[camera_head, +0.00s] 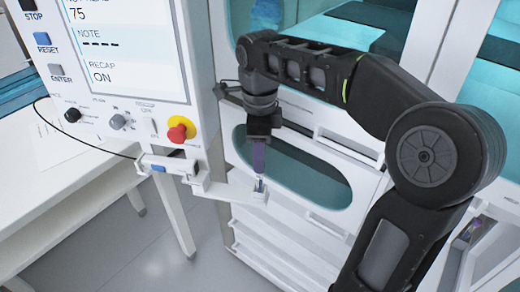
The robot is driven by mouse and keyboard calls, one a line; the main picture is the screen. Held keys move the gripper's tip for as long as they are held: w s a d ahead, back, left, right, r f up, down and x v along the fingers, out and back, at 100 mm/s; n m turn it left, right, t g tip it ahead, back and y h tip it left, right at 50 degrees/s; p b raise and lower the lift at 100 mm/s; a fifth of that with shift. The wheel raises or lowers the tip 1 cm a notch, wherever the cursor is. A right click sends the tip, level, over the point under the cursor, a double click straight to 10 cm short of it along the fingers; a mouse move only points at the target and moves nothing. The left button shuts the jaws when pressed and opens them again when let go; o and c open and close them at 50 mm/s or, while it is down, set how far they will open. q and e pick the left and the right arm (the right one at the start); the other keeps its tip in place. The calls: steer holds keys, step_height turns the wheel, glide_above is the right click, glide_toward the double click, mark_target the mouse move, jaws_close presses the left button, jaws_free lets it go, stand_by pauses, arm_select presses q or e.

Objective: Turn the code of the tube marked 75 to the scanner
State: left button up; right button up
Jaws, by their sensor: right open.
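A slim tube (259,158), violet in its upper part, stands upright over the end of a white ledge (225,190) under the panel. Its number and code cannot be read at this size. My right gripper (262,137) comes down from above at the tube's top. It is open, with its jaws at or around the tube's upper end; contact cannot be told. A small white box with a blue spot (158,168), which looks like the scanner, sits to the left of the tube. My left gripper is out of view.
A control panel (130,50) at the left shows 75, an empty note line and "RECAP ON". It carries a red knob (180,130). A white cabinet (300,215) stands close behind the tube. Another tube-like item (467,233) lies at the lower right.

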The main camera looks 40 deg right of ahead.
mark_target(260, 176)
steer(key=n, duration=0.5)
steer(key=shift+d+r, duration=0.1)
steer(key=n, duration=0.4)
steer(key=shift+p, duration=0.35)
steer(key=shift+f+p, duration=0.4)
steer(key=shift+f, duration=3.5)
steer(key=shift+c, duration=0.4)
jaws_close()
steer(key=shift+r, duration=0.25)
